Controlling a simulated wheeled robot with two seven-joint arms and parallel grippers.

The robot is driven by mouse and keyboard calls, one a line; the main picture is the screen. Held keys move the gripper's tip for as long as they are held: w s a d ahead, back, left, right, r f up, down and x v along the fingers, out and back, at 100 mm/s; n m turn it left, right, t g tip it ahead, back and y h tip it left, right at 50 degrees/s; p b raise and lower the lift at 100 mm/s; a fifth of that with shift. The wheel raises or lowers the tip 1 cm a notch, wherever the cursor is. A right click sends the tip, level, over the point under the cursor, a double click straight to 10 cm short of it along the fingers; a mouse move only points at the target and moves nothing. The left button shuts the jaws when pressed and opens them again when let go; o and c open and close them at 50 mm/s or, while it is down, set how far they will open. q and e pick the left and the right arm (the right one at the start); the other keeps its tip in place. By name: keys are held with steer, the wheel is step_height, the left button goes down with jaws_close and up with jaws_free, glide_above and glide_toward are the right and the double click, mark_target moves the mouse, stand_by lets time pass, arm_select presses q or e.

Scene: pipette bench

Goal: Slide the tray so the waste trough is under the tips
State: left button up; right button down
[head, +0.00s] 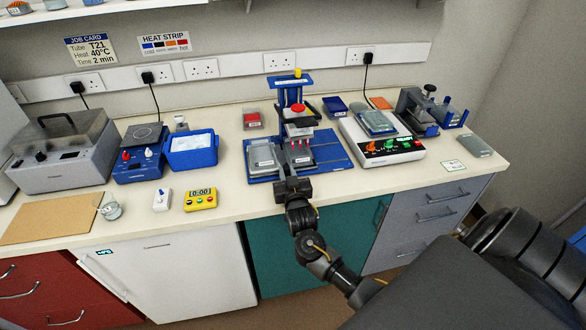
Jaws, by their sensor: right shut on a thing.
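A blue pipetting stand (296,82) with a red knob on its head (299,122) stands on a blue base (335,158) at the middle of the bench. On the base sits the tray, with a pale grey lidded block (262,157) at left and a darker section (300,158) at right, under the head. Small red spots show on or above that section; I cannot tell the tips or the trough's inside apart. My right gripper (291,184) is at the tray's front edge, shut on what appears to be the tray's front; its fingers are hardly visible. My left gripper is out of view.
A white instrument (382,146) with coloured knobs stands close right of the base. A blue-and-white tub (193,150) and a yellow timer (200,199) are to the left. A red-topped box (253,119) sits behind. Bare bench lies between timer and base.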

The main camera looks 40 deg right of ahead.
steer(key=shift+a, duration=0.15)
steer(key=c, duration=1.3)
jaws_free()
steer(key=shift+w+a, duration=0.15)
steer(key=shift+a, duration=0.05)
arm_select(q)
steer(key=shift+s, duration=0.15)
arm_select(e)
steer(key=shift+d, duration=0.1)
steer(key=shift+s+f, duration=0.15)
steer(key=shift+s, duration=0.3)
arm_select(q)
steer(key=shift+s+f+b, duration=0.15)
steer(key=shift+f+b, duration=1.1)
steer(key=shift+b, duration=0.05)
arm_select(e)
steer(key=shift+v, duration=5.05)
